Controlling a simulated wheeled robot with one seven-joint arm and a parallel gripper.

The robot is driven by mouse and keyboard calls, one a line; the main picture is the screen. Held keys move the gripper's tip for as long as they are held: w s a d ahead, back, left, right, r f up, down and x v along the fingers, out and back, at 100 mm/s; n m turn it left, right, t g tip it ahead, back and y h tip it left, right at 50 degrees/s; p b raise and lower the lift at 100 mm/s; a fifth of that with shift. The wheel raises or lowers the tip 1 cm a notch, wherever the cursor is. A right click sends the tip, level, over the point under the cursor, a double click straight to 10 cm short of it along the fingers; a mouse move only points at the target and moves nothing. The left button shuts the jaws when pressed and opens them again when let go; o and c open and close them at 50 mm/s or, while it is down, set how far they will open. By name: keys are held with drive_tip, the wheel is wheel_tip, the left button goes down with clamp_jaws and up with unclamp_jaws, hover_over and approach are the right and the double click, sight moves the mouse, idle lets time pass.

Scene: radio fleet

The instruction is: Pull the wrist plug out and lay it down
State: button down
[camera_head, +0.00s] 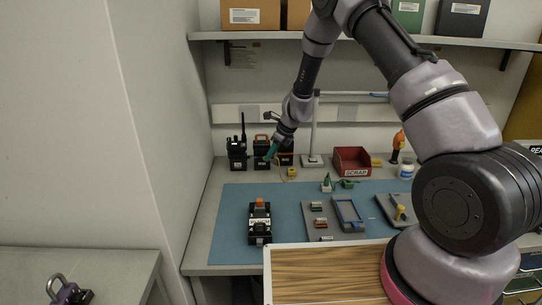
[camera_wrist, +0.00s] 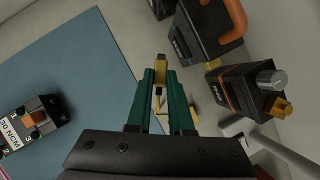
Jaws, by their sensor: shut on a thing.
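My gripper (camera_wrist: 160,82) points down over the back of the bench, its two green fingers nearly together. A small yellow piece, seemingly the wrist plug (camera_wrist: 160,69), sits between the fingertips. In the head view my gripper (camera_head: 271,153) is in front of the dark boxes at the back, and the plug is too small to make out there. A black box with a grey knob (camera_wrist: 245,86) and a yellow part at its end stands right of the fingers in the wrist view, apart from the held piece. A thin pale cord-like line shows between the fingers.
A yellow block (camera_head: 291,173) lies on the bench near the gripper. A blue mat (camera_head: 230,205) holds a black radio (camera_head: 260,227) and grey trays (camera_head: 322,222). Black handsets and chargers (camera_head: 237,155) stand at the back left, a red scrap bin (camera_head: 351,161) farther right. The mat's back left is clear.

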drive_tip(key=shift+f, duration=3.5)
drive_tip(key=c, duration=0.7)
unclamp_jaws()
drive_tip(key=shift+c, duration=0.2)
drive_tip(key=v, duration=1)
drive_tip(key=shift+d+r, duration=0.15)
drive_tip(key=shift+r, duration=0.2)
drive_tip(key=shift+s, duration=0.1)
